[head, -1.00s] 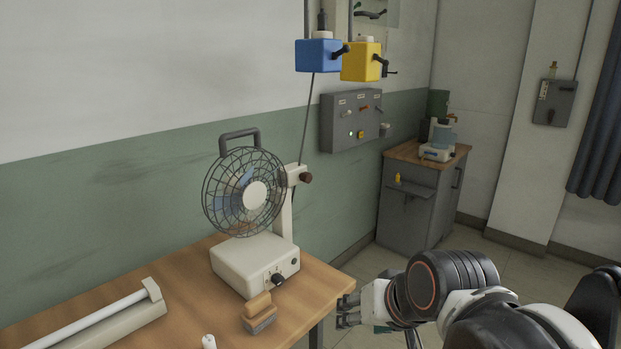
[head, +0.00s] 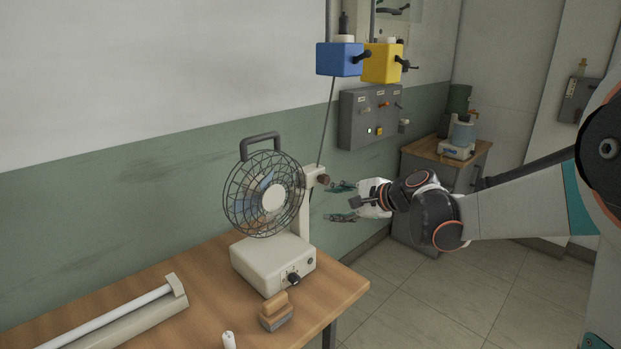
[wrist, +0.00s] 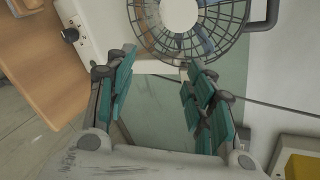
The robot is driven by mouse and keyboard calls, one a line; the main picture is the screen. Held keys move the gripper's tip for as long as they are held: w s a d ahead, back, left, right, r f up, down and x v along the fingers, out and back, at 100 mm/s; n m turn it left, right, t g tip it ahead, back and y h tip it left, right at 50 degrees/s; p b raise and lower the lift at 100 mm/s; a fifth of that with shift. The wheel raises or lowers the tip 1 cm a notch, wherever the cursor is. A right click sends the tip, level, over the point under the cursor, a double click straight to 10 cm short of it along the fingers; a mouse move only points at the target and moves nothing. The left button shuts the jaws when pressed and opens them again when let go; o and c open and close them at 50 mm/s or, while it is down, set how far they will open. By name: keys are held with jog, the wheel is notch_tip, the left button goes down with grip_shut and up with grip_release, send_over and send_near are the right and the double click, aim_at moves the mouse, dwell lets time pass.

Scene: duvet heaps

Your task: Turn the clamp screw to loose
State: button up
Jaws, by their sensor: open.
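The clamp screw (head: 323,180) is a small dark brown knob on the right side of the fan's cream bracket. The fan (head: 264,193) has a round wire cage, a top handle and a cream base, and stands on the wooden table. The cage also shows in the wrist view (wrist: 222,12). My gripper (head: 333,202) is open and empty, just right of and slightly below the knob, its fingers pointing left. In the wrist view my gripper (wrist: 160,70) shows two spread teal-padded fingers below the cage. I cannot clearly make out the knob there.
A wooden-handled block (head: 276,312) and a long white tube fixture (head: 130,315) lie on the table (head: 205,262). Blue (head: 340,59) and yellow (head: 383,63) boxes hang above my gripper. A grey switch panel (head: 370,117) is on the wall behind.

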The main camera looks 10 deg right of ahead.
jog(key=w+d+f+m+t+y+p, duration=0.2)
jog(key=w+d+m, duration=0.3)
jog(key=w, duration=0.4)
jog(key=m+t+p, duration=0.2)
jog(key=m+t, duration=0.1)
jog(key=m, duration=0.2)
send_near(327, 181)
jog(key=shift+y, duration=0.4)
jog(key=b+x, duration=0.1)
jog(key=x, duration=0.3)
jog(key=b+x, duration=0.1)
jog(key=x, duration=0.4)
jog(key=shift+w+f, duration=0.25)
jog(key=shift+w, duration=0.2)
jog(key=c, duration=1.1)
